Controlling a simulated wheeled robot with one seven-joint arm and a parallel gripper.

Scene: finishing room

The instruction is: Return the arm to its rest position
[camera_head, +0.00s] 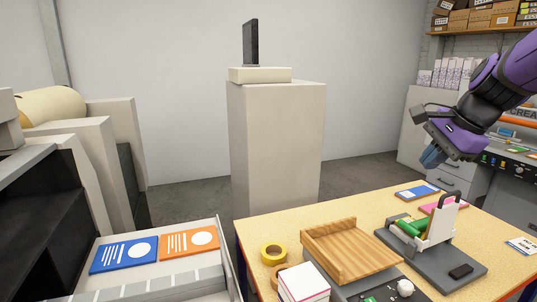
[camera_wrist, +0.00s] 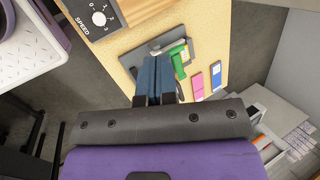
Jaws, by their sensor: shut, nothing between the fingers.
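My gripper (camera_head: 433,157) is in the upper right of the head view, at the end of my purple and dark grey arm. It hangs in the air above the far right part of the table (camera_head: 377,204). In the wrist view its blue fingers (camera_wrist: 155,78) are together, with nothing between them. The fingers point toward the table, which lies below and apart from them.
On the table stand a grey device with green parts (camera_head: 408,228), a wooden tray (camera_head: 350,250), yellow tape (camera_head: 273,253) and a blue card (camera_head: 417,192). A tray at left holds blue (camera_head: 123,254) and orange (camera_head: 188,243) cards. A tall cabinet (camera_head: 275,145) stands behind.

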